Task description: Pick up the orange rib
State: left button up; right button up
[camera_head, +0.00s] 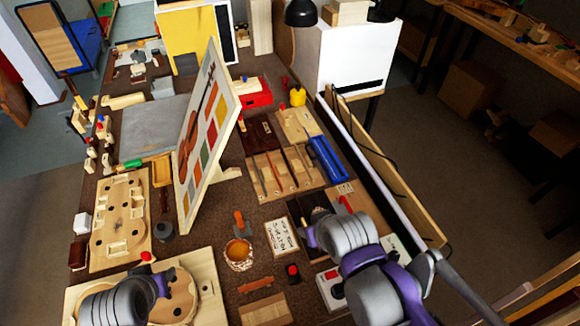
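A small curved orange-brown piece (256,285), which looks like the orange rib, lies at the front middle of the bench, just behind a pale wooden block (264,308). My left gripper (163,282) is at the front left, over a pale wooden form board (203,277), to the left of the rib and apart from it. My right gripper (314,222) is over a dark tray to the right of and behind the rib. The fingers of both grippers are mostly hidden by my wrists, so their opening does not show.
A bowl of amber material (239,253) and an orange-handled tool (239,220) stand behind the rib. A red-topped dark button (293,271) and a white box with a red button (331,284) are to its right. A tilted colour chart board (207,125) rises behind.

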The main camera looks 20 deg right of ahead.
aim_at(269, 161)
jog(key=l+z, duration=0.1)
jog(key=l, duration=1)
jog(key=l+z, duration=0.25)
jog(key=l, duration=0.35)
jog(key=i+l+z, duration=0.25)
jog(key=l, duration=0.3)
jog(key=k, duration=0.1)
